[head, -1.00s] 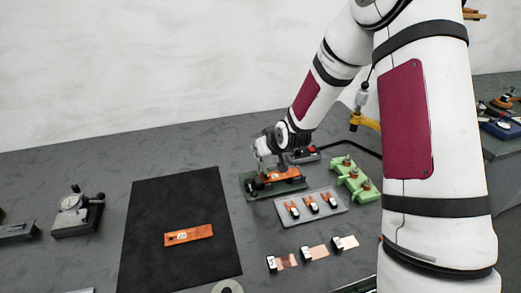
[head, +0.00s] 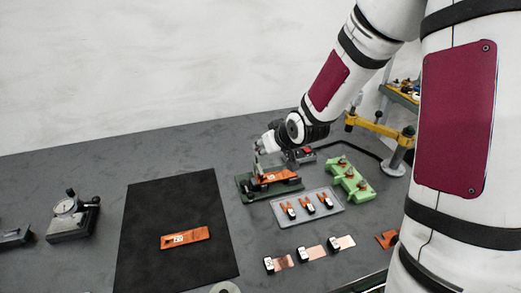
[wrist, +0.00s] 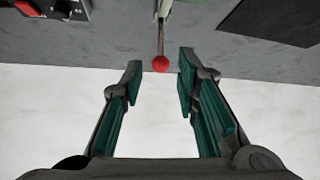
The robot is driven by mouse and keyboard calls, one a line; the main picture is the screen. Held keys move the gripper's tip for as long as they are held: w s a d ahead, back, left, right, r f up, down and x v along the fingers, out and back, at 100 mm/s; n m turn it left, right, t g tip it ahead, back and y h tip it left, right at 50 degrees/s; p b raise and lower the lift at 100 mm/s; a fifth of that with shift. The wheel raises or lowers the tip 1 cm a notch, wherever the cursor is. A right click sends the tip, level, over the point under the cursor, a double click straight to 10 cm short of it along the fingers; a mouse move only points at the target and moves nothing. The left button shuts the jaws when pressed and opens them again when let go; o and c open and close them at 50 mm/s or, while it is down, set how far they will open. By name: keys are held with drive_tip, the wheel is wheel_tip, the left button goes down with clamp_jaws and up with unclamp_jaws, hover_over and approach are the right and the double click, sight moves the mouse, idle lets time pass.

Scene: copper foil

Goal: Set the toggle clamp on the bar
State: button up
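An orange bar (head: 278,177) lies in a dark green fixture (head: 290,188) at mid-table. The toggle clamp's upright lever (wrist: 161,32) shows in the wrist view, with a red ball knob (wrist: 160,64) at its end. My gripper (wrist: 159,62) is open, with its two teal-padded fingers on either side of the knob. There is a gap on each side, and I see no contact. In the head view my gripper (head: 261,147) is tilted beside and above the fixture. The clamp's pressing end is too small to make out.
A black mat (head: 150,245) with another orange plate (head: 186,238) lies to the left. A grey tray (head: 333,214) of small clips, a green block (head: 350,182) and copper strips (head: 312,253) lie right and in front. A box with a red button (head: 300,156) stands behind the fixture.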

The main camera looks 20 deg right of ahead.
drive_tip(key=shift+v, duration=1.8)
drive_tip(key=s+d+r+m+g+h, duration=0.1)
drive_tip(key=s+r+g+h, duration=0.15)
drive_tip(key=s+r, duration=1.05)
drive_tip(key=s+a+r+m+g, duration=0.1)
drive_tip(key=s+a+r, duration=0.1)
drive_tip(key=s, duration=1.4)
drive_tip(key=shift+s+a+r+y, duration=0.2)
drive_tip(key=shift+r+y, duration=0.15)
drive_tip(key=shift+r, duration=0.15)
